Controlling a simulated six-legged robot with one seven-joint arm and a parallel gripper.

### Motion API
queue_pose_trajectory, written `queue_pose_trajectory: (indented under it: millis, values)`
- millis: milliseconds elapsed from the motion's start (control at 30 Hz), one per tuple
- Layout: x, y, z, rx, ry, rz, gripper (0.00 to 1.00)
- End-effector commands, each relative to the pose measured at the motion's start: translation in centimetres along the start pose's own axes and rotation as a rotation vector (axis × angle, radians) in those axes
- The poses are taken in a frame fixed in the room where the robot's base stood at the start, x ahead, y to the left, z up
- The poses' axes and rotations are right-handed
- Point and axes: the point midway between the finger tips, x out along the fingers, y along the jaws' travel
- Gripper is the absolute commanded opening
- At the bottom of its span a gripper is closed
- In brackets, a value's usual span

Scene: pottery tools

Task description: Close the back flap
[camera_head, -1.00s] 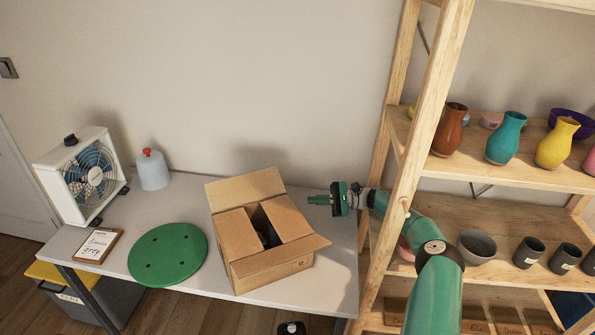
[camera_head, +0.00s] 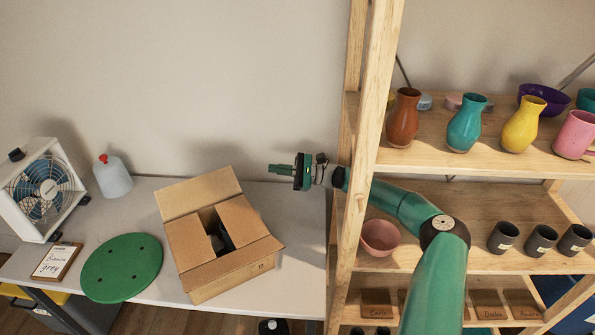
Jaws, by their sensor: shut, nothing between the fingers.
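The cardboard box (camera_head: 228,280) stands on the grey-white table (camera_head: 300,225). Its back flap (camera_head: 198,193) stands up, leaning away from the opening. The left flap (camera_head: 189,241) and the right flap (camera_head: 243,221) are folded inward with a gap between them. A dark object (camera_head: 226,239) shows in the gap, mostly hidden. The front flap (camera_head: 232,263) sticks outward. My gripper (camera_head: 272,169) is shut and empty. It is to the right of the back flap, apart from it, with its fingers pointing left, at about the flap's upper height in the picture.
A wooden shelf (camera_head: 362,150) with vases and cups stands close at the right, beside my arm. A green disc (camera_head: 122,268), a sign (camera_head: 56,262), a fan (camera_head: 45,190) and a white bottle (camera_head: 113,178) are left of the box. The tabletop right of the box is clear.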

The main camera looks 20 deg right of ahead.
Motion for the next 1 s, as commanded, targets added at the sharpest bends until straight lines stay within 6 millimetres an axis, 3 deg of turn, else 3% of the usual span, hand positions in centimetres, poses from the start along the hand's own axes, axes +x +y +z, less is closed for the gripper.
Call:
queue_pose_trajectory:
  millis: [167, 1000]
  values:
    - [1.28, -0.10, -0.18, 0.003, -0.004, 0.001, 0.00]
    - [0.95, -0.16, 0.57, -0.066, -0.002, 0.016, 0.00]
